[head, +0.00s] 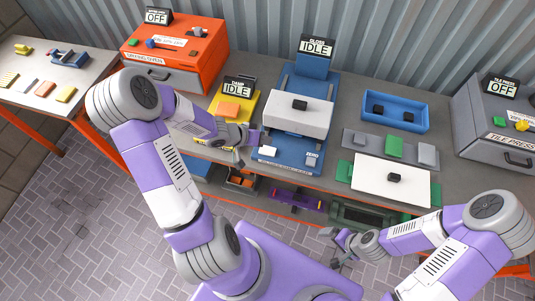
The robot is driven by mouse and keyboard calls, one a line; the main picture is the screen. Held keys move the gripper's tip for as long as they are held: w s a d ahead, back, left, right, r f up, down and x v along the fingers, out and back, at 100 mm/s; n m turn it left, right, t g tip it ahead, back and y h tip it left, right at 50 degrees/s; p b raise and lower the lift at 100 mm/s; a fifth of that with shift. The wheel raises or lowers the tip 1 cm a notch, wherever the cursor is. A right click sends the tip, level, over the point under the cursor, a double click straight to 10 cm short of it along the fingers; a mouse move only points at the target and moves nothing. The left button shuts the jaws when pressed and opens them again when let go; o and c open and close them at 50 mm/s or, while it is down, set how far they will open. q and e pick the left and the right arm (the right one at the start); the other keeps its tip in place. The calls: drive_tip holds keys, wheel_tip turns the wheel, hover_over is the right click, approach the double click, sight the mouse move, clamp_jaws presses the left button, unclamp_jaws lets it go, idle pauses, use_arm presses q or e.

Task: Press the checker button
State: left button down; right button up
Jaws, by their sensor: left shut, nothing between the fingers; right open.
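A blue machine (288,150) with a white block across it stands at the middle of the bench; its sign (316,47) reads IDLE. A small white piece (268,152) and a grey piece (311,160) sit on its front part. A yellow machine (245,107) with an orange top and an IDLE sign (237,89) stands to its left. I cannot tell from the small lettering which is the checker. My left gripper (256,138) is shut and empty, in front of the yellow machine by the blue machine's left edge. My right gripper (335,250) is open and empty, off the bench's front edge.
An orange machine (190,40) marked OFF stands at the back left, a grey tile press (495,130) at the right. A blue tray (395,98), a white board (370,182) and green and grey blocks lie on the right half. A side table (30,85) is at far left.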

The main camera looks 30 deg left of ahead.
sight(272, 148)
use_arm(q)
wheel_tip(272, 148, down, 3)
drive_tip(key=shift+r+b, duration=0.1)
drive_tip(key=shift+b, duration=0.6)
use_arm(e)
wheel_tip(272, 148, down, 2)
drive_tip(key=shift+f, duration=0.1)
idle(1.2)
use_arm(q)
drive_tip(key=shift+f, duration=0.45)
drive_tip(key=shift+f+b, duration=0.35)
drive_tip(key=shift+f, duration=0.15)
use_arm(e)
drive_tip(key=shift+f, duration=0.3)
use_arm(q)
drive_tip(key=shift+r, duration=0.1)
use_arm(e)
drive_tip(key=shift+r, duration=0.15)
idle(0.4)
use_arm(q)
drive_tip(key=shift+r+p, duration=0.85)
drive_tip(key=shift+p, duration=0.4)
use_arm(e)
drive_tip(key=shift+r, duration=1.1)
